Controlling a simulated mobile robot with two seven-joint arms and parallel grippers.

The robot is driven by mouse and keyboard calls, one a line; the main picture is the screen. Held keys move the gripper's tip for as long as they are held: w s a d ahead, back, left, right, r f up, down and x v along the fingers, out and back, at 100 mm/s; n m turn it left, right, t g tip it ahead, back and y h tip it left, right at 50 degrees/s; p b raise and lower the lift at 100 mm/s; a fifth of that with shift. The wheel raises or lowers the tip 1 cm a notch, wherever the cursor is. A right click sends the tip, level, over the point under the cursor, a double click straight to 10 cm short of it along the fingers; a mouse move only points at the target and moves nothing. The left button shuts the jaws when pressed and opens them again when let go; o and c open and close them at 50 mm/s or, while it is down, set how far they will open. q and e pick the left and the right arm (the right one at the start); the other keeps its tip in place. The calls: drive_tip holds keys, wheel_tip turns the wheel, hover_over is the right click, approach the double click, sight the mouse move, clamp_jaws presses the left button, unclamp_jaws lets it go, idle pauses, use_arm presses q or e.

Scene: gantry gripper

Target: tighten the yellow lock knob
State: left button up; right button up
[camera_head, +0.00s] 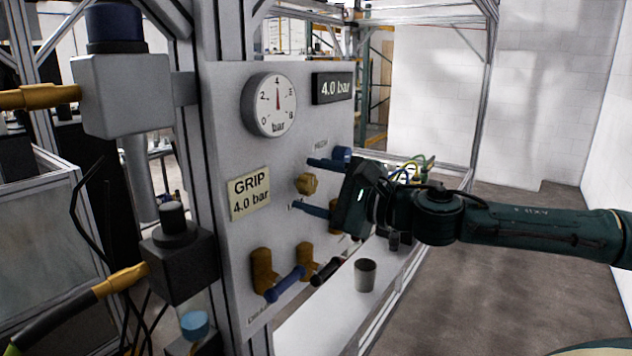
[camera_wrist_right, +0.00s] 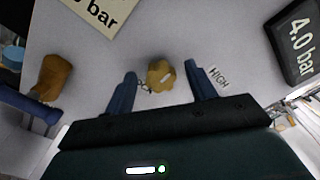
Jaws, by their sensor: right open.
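The yellow lock knob (camera_head: 307,184) sits on the grey upright panel (camera_head: 225,130), right of the GRIP 4.0 bar label. My right gripper (camera_head: 301,183) is open, one dark blue finger above the knob and one below it. In the right wrist view the knob (camera_wrist_right: 160,76) shows between the two fingertips of the right gripper (camera_wrist_right: 162,72), with a gap on each side. I cannot tell how far the tips are from the panel. My left gripper is not in view.
A round gauge (camera_head: 270,105) has its needle near 4, beside a 4.0 bar display (camera_head: 333,87). Lower are brass fittings (camera_head: 263,270) with a blue handle (camera_head: 286,285) and a dark handle (camera_head: 328,271). A grey cup (camera_head: 365,275) stands on the white shelf.

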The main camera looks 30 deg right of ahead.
drive_tip(key=shift+c, duration=0.3)
drive_tip(key=c, duration=0.9)
